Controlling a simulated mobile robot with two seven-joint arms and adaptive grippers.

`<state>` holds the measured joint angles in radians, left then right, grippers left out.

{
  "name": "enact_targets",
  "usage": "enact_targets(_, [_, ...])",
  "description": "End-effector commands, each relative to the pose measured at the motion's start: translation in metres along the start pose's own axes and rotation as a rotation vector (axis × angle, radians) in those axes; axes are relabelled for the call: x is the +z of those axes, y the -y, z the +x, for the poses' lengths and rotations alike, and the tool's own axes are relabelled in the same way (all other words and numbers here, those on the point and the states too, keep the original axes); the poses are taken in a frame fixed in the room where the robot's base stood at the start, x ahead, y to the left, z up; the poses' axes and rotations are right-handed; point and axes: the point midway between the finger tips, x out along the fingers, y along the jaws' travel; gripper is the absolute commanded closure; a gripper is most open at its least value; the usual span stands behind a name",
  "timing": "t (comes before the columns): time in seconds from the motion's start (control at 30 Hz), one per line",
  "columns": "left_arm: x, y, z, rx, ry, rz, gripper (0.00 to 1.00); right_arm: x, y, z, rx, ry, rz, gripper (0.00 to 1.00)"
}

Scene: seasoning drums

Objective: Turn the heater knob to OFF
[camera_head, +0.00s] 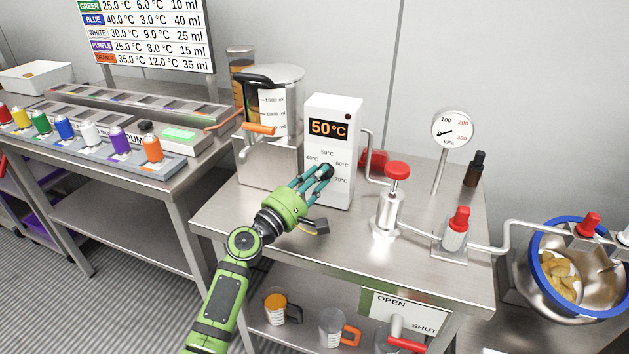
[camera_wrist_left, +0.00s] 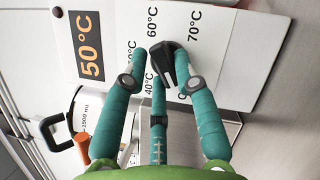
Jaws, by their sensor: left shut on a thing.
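The heater (camera_head: 342,118) is a white upright box on the steel table, with an orange display reading 50°C and temperature marks around its knob. The black heater knob (camera_head: 327,171) is on its front, largely covered by my fingers. My left gripper (camera_head: 318,176) reaches it from the front left and is shut on the knob. In the left wrist view the knob (camera_wrist_left: 172,62) sits between the teal fingertips, with the 40°C, 60°C and 70°C marks visible around it. The OFF mark cannot be made out. My right gripper is not in view.
A red-topped steel valve (camera_head: 389,200), a pressure gauge (camera_head: 452,129) and a dark bottle (camera_head: 474,170) stand to the right. The table's front left is clear.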

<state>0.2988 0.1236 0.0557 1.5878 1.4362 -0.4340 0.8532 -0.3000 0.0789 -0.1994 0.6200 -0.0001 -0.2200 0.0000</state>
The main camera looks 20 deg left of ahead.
Motion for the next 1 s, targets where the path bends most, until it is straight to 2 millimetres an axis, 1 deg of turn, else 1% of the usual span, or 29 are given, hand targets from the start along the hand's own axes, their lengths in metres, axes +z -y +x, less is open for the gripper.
enact_targets(0.03, [0.0077, 0.0014, 0.0032, -0.002, 0.017, -0.009, 1.0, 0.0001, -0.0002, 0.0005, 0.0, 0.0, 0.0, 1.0])
enact_targets(0.4, [0.0086, -0.0008, 0.0038, 0.002, 0.019, -0.01, 1.0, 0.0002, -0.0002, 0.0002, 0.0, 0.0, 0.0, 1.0])
enact_targets(0.43, [0.0087, -0.0009, 0.0039, 0.002, 0.019, -0.01, 0.67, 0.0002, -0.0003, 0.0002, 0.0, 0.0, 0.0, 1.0])
enact_targets(0.47, [0.0088, -0.0009, 0.0039, 0.002, 0.019, -0.009, 0.55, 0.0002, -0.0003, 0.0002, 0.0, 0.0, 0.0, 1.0])
enact_targets(0.5, [0.0088, -0.0008, 0.0039, 0.002, 0.019, -0.009, 0.51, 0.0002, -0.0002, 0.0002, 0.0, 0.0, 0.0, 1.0])
enact_targets(1.0, [0.0031, 0.0, 0.0009, 0.001, 0.007, -0.006, 0.51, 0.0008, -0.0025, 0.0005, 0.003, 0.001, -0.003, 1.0])
